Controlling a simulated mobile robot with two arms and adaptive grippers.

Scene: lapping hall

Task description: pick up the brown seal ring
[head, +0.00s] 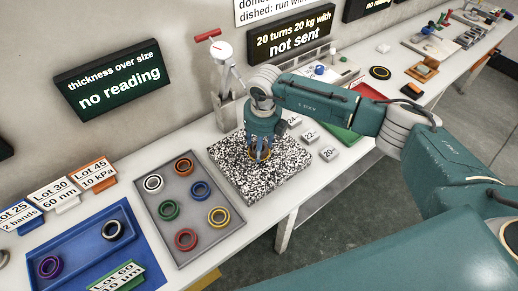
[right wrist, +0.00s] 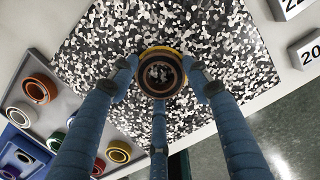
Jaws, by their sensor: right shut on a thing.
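The brown seal ring (head: 260,155) is at the black-and-white speckled plate (head: 286,167), partly hidden by my right gripper (head: 259,150) in the head view. In the right wrist view the ring (right wrist: 161,72) shows a brown band with a yellowish upper edge and a dark inside. The three blue fingers of my right gripper (right wrist: 161,80) close around it, two at its sides and one at its near side. I cannot tell whether the ring touches the plate or is slightly above it. My left gripper is out of view.
A grey tray (head: 183,248) left of the plate holds several coloured rings. A blue tray (head: 76,250) with a purple ring and a black ring is further left. Number blocks (head: 328,153) stand right of the plate. A grey holder (head: 228,112) with a red-handled tool stands behind it.

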